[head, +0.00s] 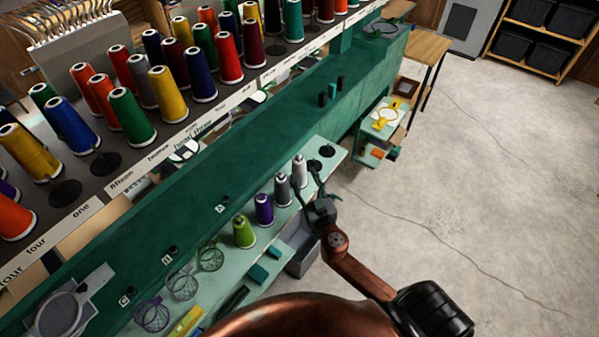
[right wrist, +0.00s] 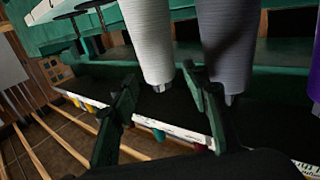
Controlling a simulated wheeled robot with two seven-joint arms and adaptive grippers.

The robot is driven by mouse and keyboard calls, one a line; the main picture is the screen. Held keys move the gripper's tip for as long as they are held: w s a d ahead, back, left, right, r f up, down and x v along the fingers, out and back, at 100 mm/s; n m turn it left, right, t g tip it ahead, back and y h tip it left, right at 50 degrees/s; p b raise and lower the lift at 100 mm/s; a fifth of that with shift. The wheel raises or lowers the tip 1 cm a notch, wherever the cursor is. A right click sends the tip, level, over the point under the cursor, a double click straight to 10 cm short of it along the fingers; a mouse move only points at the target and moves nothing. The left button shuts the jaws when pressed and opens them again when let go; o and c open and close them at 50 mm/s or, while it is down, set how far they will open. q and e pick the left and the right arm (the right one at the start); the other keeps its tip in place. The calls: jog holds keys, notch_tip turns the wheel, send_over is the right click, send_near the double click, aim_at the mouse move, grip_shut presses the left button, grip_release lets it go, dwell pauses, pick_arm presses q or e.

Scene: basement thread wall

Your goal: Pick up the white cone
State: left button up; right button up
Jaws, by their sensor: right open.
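The white cone (head: 299,169) stands upright on a pale green shelf at the front of the green bench, beside the grey cone (head: 282,189). My right gripper (head: 304,179) is open at the white cone, with its fingers reaching towards it. In the right wrist view, the white cone (right wrist: 148,35) shows with its narrow end between or just beyond the two fingertips (right wrist: 160,78); I cannot tell if they touch it. The grey cone (right wrist: 226,35) is close beside one finger there. My left gripper is not in view.
A purple cone (head: 264,209) and a green cone (head: 243,232) stand in the same row. Two dark round holders (head: 327,151) lie beyond the white cone. A rack (head: 120,150) of many coloured cones lines the left. The floor (head: 470,190) at right is clear.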

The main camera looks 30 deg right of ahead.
aim_at(301, 170)
jog(key=p+x, duration=0.2)
jog(key=x, duration=0.4)
jog(key=shift+w+d+f, duration=0.1)
jog(key=shift+w+d, duration=0.05)
jog(key=shift+w, duration=0.05)
jog(key=shift+w+d+f, duration=0.1)
jog(key=shift+w, duration=0.2)
jog(key=shift+s, duration=0.1)
jog(key=c, duration=1)
jog(key=shift+c, duration=0.2)
